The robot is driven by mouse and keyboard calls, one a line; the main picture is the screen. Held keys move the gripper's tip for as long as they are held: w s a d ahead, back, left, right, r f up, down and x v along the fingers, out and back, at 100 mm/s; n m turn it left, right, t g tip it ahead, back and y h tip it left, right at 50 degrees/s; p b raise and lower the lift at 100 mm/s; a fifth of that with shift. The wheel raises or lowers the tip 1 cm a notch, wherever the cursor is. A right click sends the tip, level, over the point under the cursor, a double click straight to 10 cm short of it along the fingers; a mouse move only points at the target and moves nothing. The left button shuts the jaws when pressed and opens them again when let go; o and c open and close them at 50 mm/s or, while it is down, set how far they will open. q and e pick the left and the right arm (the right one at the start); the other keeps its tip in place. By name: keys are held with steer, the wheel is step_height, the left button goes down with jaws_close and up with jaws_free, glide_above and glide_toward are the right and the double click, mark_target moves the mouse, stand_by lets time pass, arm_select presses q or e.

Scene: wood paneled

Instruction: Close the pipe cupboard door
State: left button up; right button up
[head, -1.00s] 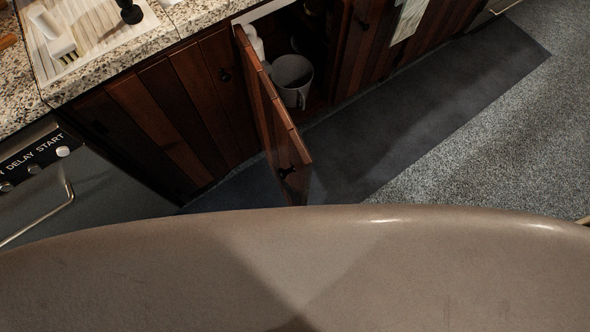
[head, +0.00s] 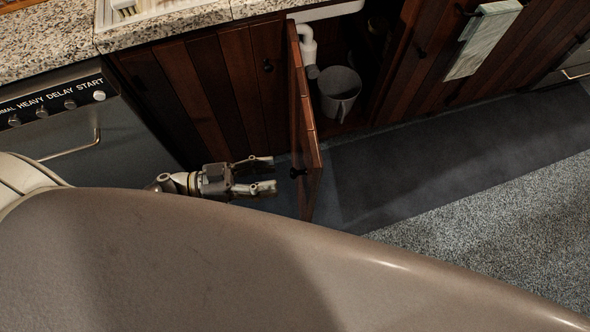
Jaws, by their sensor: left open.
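The pipe cupboard door (head: 303,110) is dark wood and stands open, swung out from the cabinet front. A small dark knob (head: 298,172) sits near its outer edge, on the left face. Inside the open cupboard a white pipe (head: 307,45) and a grey bucket (head: 340,88) show. My left gripper (head: 268,173) is open and empty, just left of the door's outer end, fingers pointing right toward the knob. A small gap seems to lie between fingertips and knob. My right gripper is not in view.
A dishwasher (head: 70,130) with a bar handle stands at the left. Closed wooden doors (head: 215,95) are left of the opening. A towel (head: 483,40) hangs at the right. A dark mat (head: 430,165) covers clear floor right of the door.

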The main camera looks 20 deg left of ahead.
mark_target(294, 174)
arm_select(q)
steer(key=x, duration=0.6)
steer(key=shift+w+d, duration=0.15)
steer(key=shift+d, duration=0.1)
jaws_close()
